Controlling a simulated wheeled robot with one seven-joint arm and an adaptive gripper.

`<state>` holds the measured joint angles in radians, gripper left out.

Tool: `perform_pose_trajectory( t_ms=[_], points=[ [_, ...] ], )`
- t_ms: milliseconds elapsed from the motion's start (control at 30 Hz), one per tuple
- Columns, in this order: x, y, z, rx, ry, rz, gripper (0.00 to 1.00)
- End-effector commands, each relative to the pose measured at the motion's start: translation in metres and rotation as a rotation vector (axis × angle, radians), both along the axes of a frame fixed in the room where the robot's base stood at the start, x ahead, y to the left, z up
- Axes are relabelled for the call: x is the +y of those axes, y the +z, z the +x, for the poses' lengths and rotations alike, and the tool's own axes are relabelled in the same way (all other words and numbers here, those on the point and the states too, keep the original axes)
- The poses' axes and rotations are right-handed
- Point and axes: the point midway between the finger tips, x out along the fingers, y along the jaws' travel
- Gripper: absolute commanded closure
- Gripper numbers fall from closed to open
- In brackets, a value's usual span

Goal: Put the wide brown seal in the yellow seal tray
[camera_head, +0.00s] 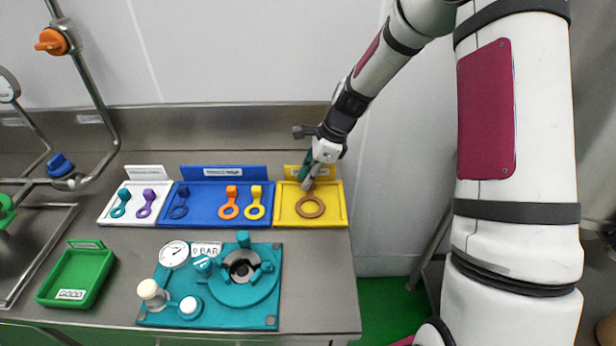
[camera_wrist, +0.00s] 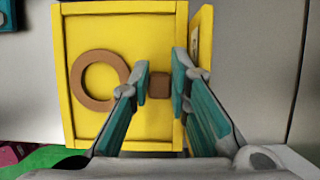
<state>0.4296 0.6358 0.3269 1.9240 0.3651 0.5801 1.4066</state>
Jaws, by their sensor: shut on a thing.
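The wide brown seal shows in the head view (camera_head: 311,216) as a flat ring within the yellow seal tray's outline. The yellow seal tray (camera_head: 345,222) is at the right end of the tray row. In the wrist view the seal's ring (camera_wrist: 77,92) lies flat over the yellow tray (camera_wrist: 120,8), left of the fingers. My gripper (camera_wrist: 160,85) is shut on a small brown block between its fingertips, which looks like the seal's tab. The left finger hides any join between block and ring. I cannot tell whether the ring touches the tray floor.
A blue tray (camera_head: 204,221) with several coloured seals adjoins on the left, then a white tray (camera_head: 113,221) with two seals. A teal fixture (camera_head: 217,316) with a gauge stands in front. A green tray (camera_head: 44,294) is at front left. A wall stands behind.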

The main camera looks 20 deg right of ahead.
Motion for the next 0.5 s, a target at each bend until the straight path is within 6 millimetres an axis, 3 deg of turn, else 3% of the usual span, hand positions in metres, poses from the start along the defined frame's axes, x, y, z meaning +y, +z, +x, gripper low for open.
perform_pose_trajectory(
  t_ms=[367, 400, 467, 500],
  points=[
    [0.0001, -0.0047, 0.0003, -0.001, 0.001, 0.0, 0.99],
    [0.0, -0.004, 0.0002, -0.001, 0.001, 0.0, 0.74],
    [0.0, -0.0039, 0.0002, -0.001, 0.001, 0.0, 0.62],
    [0.0, -0.0039, 0.0002, -0.001, 0.001, 0.0, 0.62]
  ],
)
